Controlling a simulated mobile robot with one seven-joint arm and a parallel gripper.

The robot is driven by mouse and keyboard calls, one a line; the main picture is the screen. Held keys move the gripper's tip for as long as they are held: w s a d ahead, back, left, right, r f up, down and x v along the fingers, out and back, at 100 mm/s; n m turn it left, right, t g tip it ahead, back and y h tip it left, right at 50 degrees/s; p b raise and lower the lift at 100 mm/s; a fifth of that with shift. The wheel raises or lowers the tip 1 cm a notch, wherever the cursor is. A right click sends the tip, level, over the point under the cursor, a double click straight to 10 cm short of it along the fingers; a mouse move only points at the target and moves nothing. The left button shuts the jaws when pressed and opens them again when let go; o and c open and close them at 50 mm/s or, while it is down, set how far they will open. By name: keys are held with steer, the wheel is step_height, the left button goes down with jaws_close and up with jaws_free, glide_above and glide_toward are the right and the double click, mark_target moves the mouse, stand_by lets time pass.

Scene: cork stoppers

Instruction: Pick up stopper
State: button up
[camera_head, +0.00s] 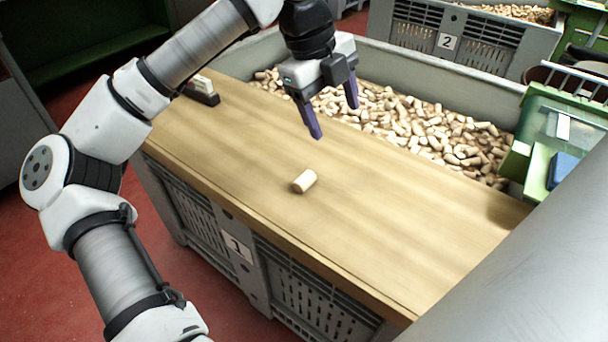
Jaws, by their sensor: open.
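A single cork stopper (304,181) lies on its side on the wooden board (400,225), near the middle of the board's length. It is pale beige and stands apart from any other object. My gripper (334,118) is open and empty, with its two purple-blue fingers pointing down. It is above and behind the stopper in the picture, not touching it. The nearer fingertip shows a short way above the stopper in the picture.
The board lies across a grey crate (245,290) marked 1, filled with many loose stoppers (420,125) behind the board. A small dark block (203,97) sits at the board's far left. A green machine (540,165) stands at right. Another crate (490,55) marked 2 is behind.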

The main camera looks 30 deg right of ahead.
steer(key=w+a+f+n+t+y, duration=0.2)
steer(key=w+f+n+y, duration=0.1)
steer(key=w, duration=0.1)
glide_above(304, 177)
steer(key=f, duration=0.4)
steer(key=d+f, duration=0.1)
steer(key=f, duration=0.2)
steer(key=shift+a+f+p, duration=0.25)
steer(key=shift+f, duration=1.3)
steer(key=shift+a+f+p, duration=0.2)
steer(key=shift+f, duration=1.3)
steer(key=c, duration=1.1)
